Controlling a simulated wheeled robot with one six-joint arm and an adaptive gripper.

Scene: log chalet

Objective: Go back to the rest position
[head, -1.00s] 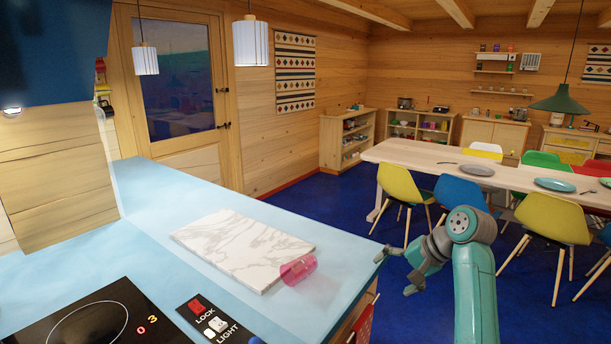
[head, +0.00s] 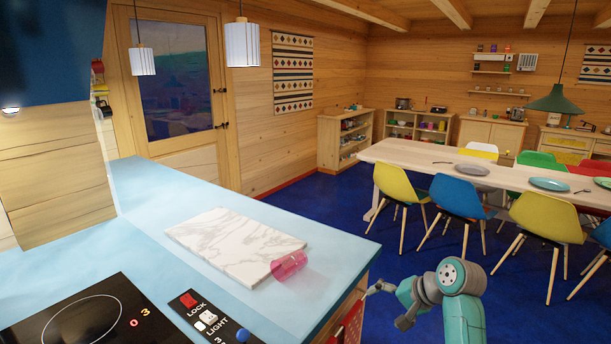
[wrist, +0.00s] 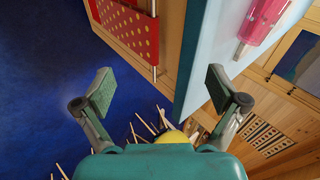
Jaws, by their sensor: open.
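My gripper (head: 388,304) is in the lower right of the head view, off the right end of the blue counter (head: 320,272). In the wrist view its two fingers (wrist: 160,92) are spread wide apart with nothing between them. A pink cup (head: 290,265) lies on its side at the right corner of a white marble board (head: 235,245), apart from my gripper. The cup also shows in the wrist view (wrist: 262,20), at the top right.
A red polka-dot cloth (wrist: 125,28) hangs from a rail on the counter's end, close to my gripper. A cooktop (head: 75,322) is at lower left. A long table (head: 435,156) with yellow and blue chairs stands beyond. Blue floor (head: 330,205) between is clear.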

